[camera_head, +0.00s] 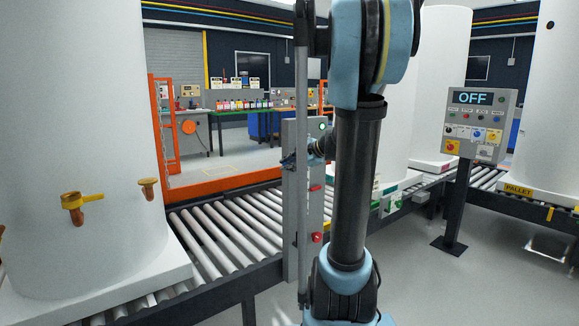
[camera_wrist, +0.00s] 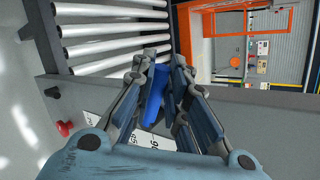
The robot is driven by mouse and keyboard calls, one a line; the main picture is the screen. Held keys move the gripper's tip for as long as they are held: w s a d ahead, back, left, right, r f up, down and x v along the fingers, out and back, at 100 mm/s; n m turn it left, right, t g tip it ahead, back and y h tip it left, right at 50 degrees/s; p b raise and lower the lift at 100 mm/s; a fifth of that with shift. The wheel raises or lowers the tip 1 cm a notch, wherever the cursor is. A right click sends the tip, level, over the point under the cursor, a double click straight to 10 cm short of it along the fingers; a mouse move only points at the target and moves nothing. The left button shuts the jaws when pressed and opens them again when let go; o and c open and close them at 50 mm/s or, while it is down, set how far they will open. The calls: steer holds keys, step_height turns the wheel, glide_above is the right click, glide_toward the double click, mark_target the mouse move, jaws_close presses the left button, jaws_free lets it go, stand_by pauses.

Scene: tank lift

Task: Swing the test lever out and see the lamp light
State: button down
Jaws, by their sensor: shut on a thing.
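My gripper (camera_head: 290,160) is at the upper part of a grey upright panel (camera_head: 303,215) beside the roller conveyor. In the wrist view my gripper (camera_wrist: 160,62) has its fingers closed around a blue lever handle (camera_wrist: 156,98). The lever's pivot is hidden by the fingers. White number plates (camera_wrist: 97,136) lie just beneath the handle; one seems to read 90. A small round lamp (camera_head: 322,126) with a greenish-white face sits near the top of the panel. I cannot tell whether it is lit. In the head view my arm hides part of the panel's right side.
A red knob (camera_head: 316,238) sticks out low on the panel; it also shows in the wrist view (camera_wrist: 64,128). Conveyor rollers (camera_head: 220,235) run behind the panel. A white tank (camera_head: 80,130) stands at left. A control box (camera_head: 478,120) at right reads OFF.

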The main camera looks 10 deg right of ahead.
stand_by(0.3)
steer(key=c, duration=1.8)
jaws_free()
steer(key=shift+c, duration=0.2)
steer(key=v, duration=1.1)
steer(key=shift+s+d+r, duration=0.15)
steer(key=shift+d, duration=0.1)
steer(key=s+a+f+n+g+h, duration=0.2)
steer(key=s+a+f+n, duration=0.15)
steer(key=s+f, duration=0.4)
steer(key=s+a+f+n+g+h, duration=0.2)
steer(key=s+a+f+n, duration=0.15)
steer(key=s+f, duration=0.45)
steer(key=s+d+f+n+g+h, duration=0.2)
steer(key=s+d+f+n+h, duration=0.2)
steer(key=s+f+n, duration=0.3)
steer(key=s+d+f, duration=0.1)
steer(key=s+f, duration=0.1)
steer(key=s, duration=0.3)
steer(key=shift+f+n, duration=0.35)
steer(key=shift+n, duration=0.05)
